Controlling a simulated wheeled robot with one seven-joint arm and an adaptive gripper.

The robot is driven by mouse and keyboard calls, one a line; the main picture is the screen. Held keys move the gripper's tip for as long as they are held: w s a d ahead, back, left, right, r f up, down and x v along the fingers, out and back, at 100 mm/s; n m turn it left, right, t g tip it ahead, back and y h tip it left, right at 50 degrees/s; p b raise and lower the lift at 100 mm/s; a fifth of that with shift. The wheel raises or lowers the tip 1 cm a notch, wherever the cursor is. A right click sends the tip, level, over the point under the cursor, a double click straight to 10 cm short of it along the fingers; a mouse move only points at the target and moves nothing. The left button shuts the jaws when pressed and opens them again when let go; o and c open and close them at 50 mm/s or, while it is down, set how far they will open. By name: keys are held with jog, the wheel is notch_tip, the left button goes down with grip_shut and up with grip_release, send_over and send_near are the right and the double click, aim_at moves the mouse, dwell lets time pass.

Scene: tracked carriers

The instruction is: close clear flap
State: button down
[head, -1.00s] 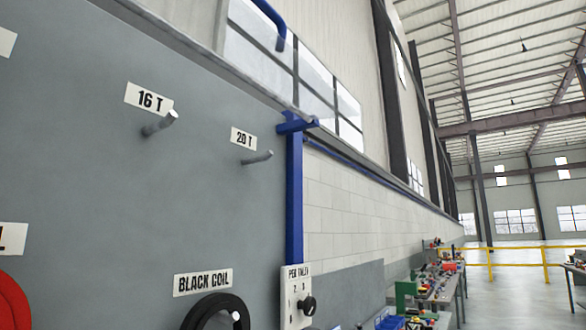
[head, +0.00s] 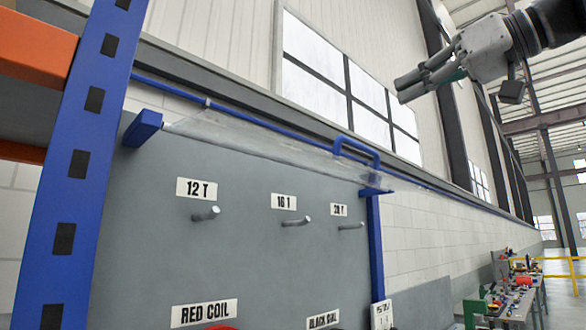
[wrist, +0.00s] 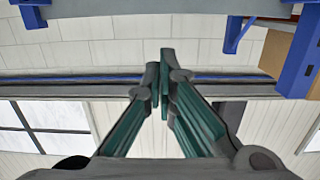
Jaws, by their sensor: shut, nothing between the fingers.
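The clear flap (head: 250,135) is a see-through sheet along the top of the grey board, between two blue brackets. It stands out raised, and the pegs below are uncovered. Its blue handle (head: 357,150) is at the sheet's right part. My gripper (head: 404,88) is at the upper right of the head view, shut and empty. In the picture it is above and right of the handle, with a gap between them. In the wrist view the gripper (wrist: 160,72) also shows shut fingers, with nothing held. I cannot make out the flap sheet there.
The grey board (head: 255,250) carries pegs labelled 12 T, 16 T and 20 T, and coil labels below. A blue rack upright (head: 75,170) with orange beams (head: 35,45) stands close at the left. Workbenches (head: 515,295) and a yellow rail (head: 560,262) are at the right.

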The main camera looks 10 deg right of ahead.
jog(key=x, duration=1)
jog(key=shift+a+r+p, duration=0.2)
jog(key=shift+a+p, duration=0.2)
jog(key=shift+s+d+f, duration=0.2)
jog(key=shift+s+f, duration=0.05)
jog(key=shift+f, duration=0.2)
jog(key=shift+s+d+f, duration=0.2)
jog(key=shift+s+f, duration=0.05)
jog(key=shift+f, duration=0.2)
jog(key=shift+s+d+f, duration=0.1)
jog(key=shift+f, duration=0.35)
jog(key=shift+s+d+f, duration=0.1)
jog(key=shift+s+f, duration=0.05)
jog(key=shift+f, duration=0.35)
